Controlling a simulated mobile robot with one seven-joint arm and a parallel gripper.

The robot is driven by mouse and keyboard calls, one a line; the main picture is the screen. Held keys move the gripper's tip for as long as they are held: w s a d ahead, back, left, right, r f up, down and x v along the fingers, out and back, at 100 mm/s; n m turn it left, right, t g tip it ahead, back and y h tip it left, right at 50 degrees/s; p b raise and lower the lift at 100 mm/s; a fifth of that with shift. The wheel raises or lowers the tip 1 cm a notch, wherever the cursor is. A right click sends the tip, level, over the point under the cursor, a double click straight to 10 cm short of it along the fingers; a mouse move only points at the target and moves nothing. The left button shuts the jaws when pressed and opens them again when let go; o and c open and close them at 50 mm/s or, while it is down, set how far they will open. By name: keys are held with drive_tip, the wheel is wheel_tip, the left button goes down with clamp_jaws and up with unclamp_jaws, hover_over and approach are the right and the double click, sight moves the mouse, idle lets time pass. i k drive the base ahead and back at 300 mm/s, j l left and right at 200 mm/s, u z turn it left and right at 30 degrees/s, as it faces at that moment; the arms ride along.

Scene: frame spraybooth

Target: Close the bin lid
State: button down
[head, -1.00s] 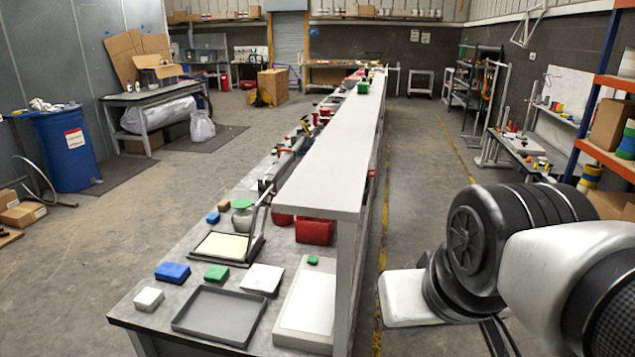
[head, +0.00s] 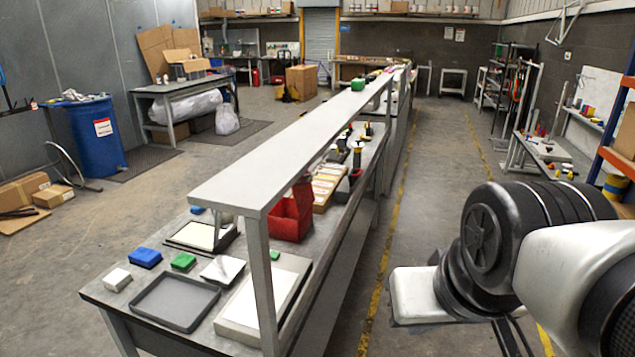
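A red bin (head: 289,217) stands on the bench under the raised shelf, partly hidden by the shelf and its post. A red panel (head: 302,192) stands up at its back right; it looks like a raised lid, but I cannot be sure. The bin's inside is hard to make out. My gripper is out of view; only thick black and white links of my arm show at the lower right, over the aisle and apart from the bin.
The long bench (head: 130,320) carries a grey tray (head: 175,302), a blue block (head: 145,257) and a green block (head: 183,261) at its near end. The shelf (head: 300,140) overhangs the bin. A blue barrel (head: 97,140) stands left. The aisle (head: 430,180) right of the bench is clear.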

sight(303, 192)
drive_tip(key=i+l+u, duration=0.1)
drive_tip(key=l, duration=0.25)
drive_tip(key=i+l+u, duration=0.1)
drive_tip(key=l, duration=0.25)
drive_tip(key=i+l+u, duration=0.1)
drive_tip(key=l, duration=0.25)
drive_tip(key=i+l+u, duration=0.1)
drive_tip(key=i, duration=0.3)
drive_tip(key=i+l+u, duration=0.1)
drive_tip(key=i+l, duration=0.15)
drive_tip(key=i, duration=0.15)
drive_tip(key=i+l+u, duration=0.1)
drive_tip(key=i, duration=0.25)
drive_tip(key=l, duration=0.1)
